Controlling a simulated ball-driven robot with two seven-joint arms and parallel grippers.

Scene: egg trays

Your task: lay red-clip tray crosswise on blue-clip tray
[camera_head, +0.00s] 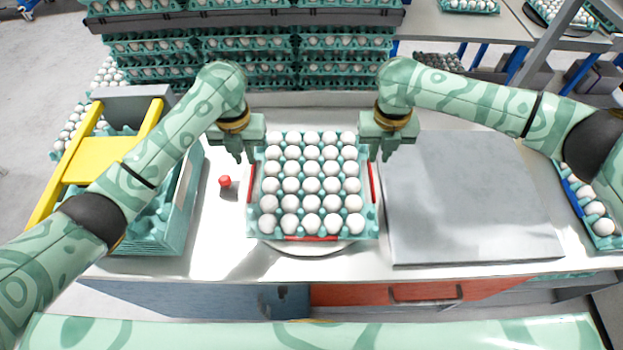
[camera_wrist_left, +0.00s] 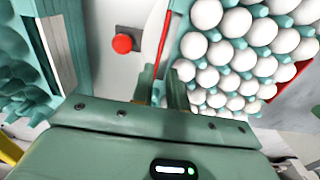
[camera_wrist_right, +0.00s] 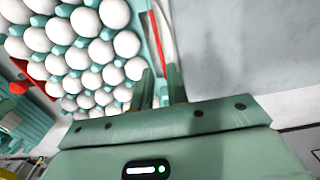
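The red-clip tray (camera_head: 250,225) is teal, full of white eggs, with red strips along its sides. It is at the middle of the table, over a round pale plate (camera_head: 305,249). My left gripper (camera_head: 246,157) is at its left rim and my right gripper (camera_head: 376,155) at its right rim. In the left wrist view the fingers (camera_wrist_left: 161,92) closely straddle the rim; the right fingers (camera_wrist_right: 159,90) do likewise. Both look shut on it. A teal tray with a blue clip (camera_head: 572,196) and eggs shows partly at the right edge, behind my right arm.
A red button (camera_head: 225,182) stands left of the tray. A teal crate (camera_head: 178,225) and a yellow frame (camera_head: 95,160) are at the left. A flat grey slab (camera_head: 470,200) lies to the right, bare on top. Stacked egg trays (camera_head: 250,45) stand behind the table.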

